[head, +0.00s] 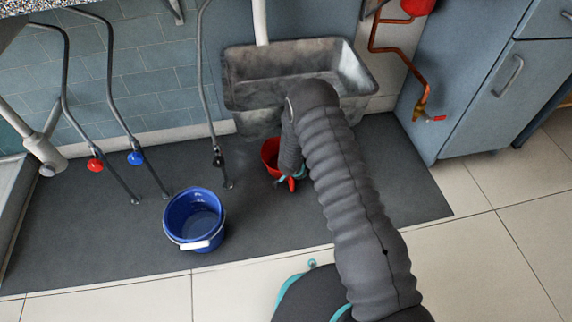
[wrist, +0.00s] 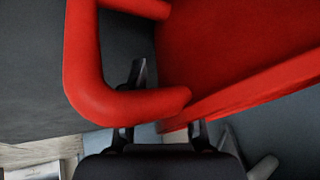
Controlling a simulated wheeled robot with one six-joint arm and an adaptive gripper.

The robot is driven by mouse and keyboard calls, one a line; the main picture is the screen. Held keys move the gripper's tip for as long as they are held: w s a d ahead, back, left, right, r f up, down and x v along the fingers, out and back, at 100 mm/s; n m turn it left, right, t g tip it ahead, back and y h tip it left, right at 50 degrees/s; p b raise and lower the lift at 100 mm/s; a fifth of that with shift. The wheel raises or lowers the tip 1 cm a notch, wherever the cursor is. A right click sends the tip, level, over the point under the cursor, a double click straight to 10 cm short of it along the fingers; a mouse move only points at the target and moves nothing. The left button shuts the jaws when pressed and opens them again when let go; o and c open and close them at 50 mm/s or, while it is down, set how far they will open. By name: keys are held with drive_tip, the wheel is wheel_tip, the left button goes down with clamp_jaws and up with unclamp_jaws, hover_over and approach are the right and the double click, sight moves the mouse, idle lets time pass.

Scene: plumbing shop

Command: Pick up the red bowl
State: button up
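The red bowl (head: 269,152) is on the dark floor mat below the sink in the head view, partly hidden behind my arm. A red part shows beside my gripper (head: 287,179). In the wrist view the bowl (wrist: 235,50) is very close, with a looped red handle (wrist: 85,65) on its left. My gripper's fingers (wrist: 165,108) are apart, with a gap between them. The left finger shows inside the handle loop, with the lower bar crossing in front of it. The right finger's tip is hidden behind the bowl's edge.
A blue bucket (head: 195,218) stands on the mat (head: 110,237) to the left. The grey sink (head: 295,75) is above the bowl. Pipes with red and blue valves hang at the left. A cabinet (head: 490,80) is at the right.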

clamp_jaws()
drive_tip(key=shift+r, duration=0.1)
